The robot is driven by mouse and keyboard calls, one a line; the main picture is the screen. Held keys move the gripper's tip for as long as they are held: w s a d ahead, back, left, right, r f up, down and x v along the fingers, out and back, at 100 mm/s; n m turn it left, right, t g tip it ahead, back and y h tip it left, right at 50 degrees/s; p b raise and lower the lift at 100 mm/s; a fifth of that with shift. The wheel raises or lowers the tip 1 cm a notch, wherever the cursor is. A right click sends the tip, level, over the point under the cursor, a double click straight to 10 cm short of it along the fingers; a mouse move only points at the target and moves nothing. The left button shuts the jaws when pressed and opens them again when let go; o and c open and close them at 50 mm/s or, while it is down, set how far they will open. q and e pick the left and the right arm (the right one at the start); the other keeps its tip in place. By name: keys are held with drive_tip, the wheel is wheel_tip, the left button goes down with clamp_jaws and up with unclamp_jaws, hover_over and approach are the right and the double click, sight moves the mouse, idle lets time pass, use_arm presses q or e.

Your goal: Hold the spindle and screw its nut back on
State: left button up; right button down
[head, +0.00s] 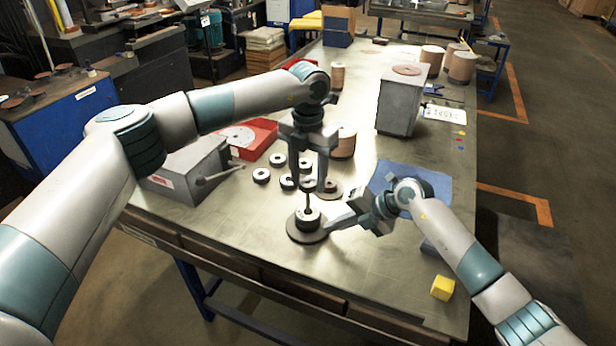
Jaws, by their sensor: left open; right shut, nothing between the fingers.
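The spindle (308,201) is a thin dark upright rod rising from a round dark base (300,238) near the table's front edge. A pale ringed piece (306,219) sits low around it. My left gripper (307,184) points straight down over the spindle with its fingers open, one on each side of the rod's upper end. My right gripper (330,226) comes in from the right, low, its fingertips close beside the base; it is shut and empty. I cannot make out the nut; the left fingers hide the rod's top.
Several small dark-and-white rings (262,175) lie behind the spindle. A grey box (190,170) and red tray (254,137) stand left. A grey block (401,100) stands at the back. A yellow cube (442,288) lies front right. The table's front right is mostly clear.

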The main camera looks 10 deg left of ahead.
use_arm(q)
drive_tip(key=shift+r, duration=3.9)
use_arm(e)
drive_tip(key=shift+f, duration=0.1)
use_arm(q)
drive_tip(key=shift+r, duration=0.1)
use_arm(e)
drive_tip(key=shift+r+p, duration=0.55)
drive_tip(key=shift+r, duration=0.05)
use_arm(q)
drive_tip(key=shift+r+p, duration=1.55)
drive_tip(key=shift+r, duration=0.4)
use_arm(e)
drive_tip(key=shift+r, duration=2)
drive_tip(key=shift+d+r, duration=0.25)
drive_tip(key=shift+d, duration=0.1)
use_arm(q)
wheel_tip(320, 180, down, 5)
drive_tip(key=b, duration=0.5)
drive_tip(key=shift+f, duration=0.2)
use_arm(e)
drive_tip(key=v, duration=1.6)
drive_tip(key=shift+d+r, duration=0.2)
